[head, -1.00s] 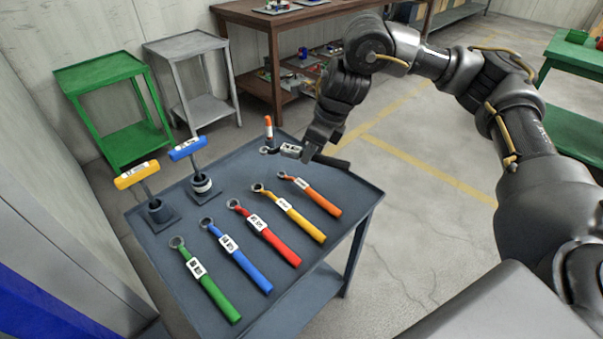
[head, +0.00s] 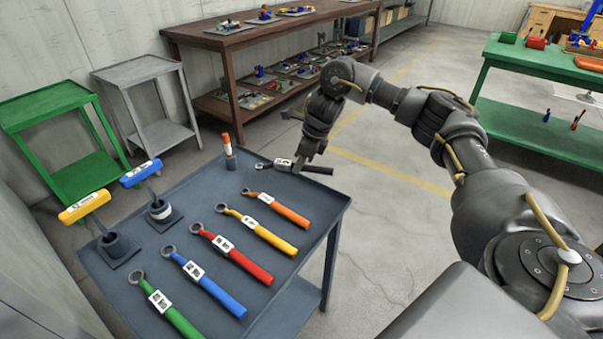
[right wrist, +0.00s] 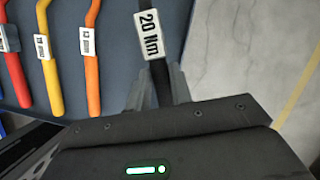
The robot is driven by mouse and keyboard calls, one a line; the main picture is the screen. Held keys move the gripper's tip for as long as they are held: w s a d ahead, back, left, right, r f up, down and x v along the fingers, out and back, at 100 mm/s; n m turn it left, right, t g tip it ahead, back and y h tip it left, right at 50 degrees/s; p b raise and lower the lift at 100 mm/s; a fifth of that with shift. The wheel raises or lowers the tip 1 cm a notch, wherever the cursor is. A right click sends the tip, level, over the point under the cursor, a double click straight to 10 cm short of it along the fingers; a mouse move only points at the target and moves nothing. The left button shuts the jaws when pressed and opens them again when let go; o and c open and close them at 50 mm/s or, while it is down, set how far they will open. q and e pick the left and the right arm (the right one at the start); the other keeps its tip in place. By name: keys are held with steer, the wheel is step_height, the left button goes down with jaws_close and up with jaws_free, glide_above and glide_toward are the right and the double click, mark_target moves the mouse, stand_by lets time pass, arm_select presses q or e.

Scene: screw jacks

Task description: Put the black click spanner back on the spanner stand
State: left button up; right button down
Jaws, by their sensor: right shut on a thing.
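The black click spanner (head: 318,170) has a dark ring end and a white label. My right gripper (head: 299,163) is shut on it near the label, over the far right part of the slate-blue spanner stand (head: 200,215). In the right wrist view the spanner's label (right wrist: 150,36) reads 20 Nm, and its dark shaft runs between the fingers (right wrist: 158,88). Whether the spanner touches the top or hangs just above it I cannot tell. My left gripper is not in view.
Green (head: 172,308), blue (head: 212,288), red (head: 240,257), yellow (head: 265,234) and orange (head: 280,209) spanners lie in a row on the stand. Two T-handled jacks, yellow (head: 84,207) and blue (head: 141,173), stand at left. An orange-topped post (head: 228,150) stands near the far edge.

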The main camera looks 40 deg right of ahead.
mark_target(302, 171)
steer(key=shift+w+d+f, duration=0.1)
steer(key=shift+d+f, duration=0.1)
steer(key=shift+f, duration=0.8)
steer(key=shift+w+d+f, duration=0.1)
steer(key=shift+d+f, duration=0.05)
steer(key=shift+f, duration=0.85)
steer(key=c, duration=1.3)
jaws_free()
steer(key=shift+s, duration=0.1)
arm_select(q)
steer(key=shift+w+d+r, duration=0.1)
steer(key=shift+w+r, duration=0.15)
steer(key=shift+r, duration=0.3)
arm_select(e)
steer(key=shift+o, duration=0.2)
steer(key=v, duration=0.5)
steer(key=shift+r, duration=0.1)
steer(key=p+v, duration=0.2)
steer(key=v, duration=0.3)
steer(key=shift+d+r, duration=0.1)
steer(key=shift+r, duration=0.15)
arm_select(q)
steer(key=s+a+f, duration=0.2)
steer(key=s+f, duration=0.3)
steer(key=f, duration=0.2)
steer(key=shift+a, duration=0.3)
arm_select(e)
steer(key=shift+s+d+r, duration=0.15)
steer(key=shift+s+r, duration=0.15)
steer(key=shift+r, duration=0.3)
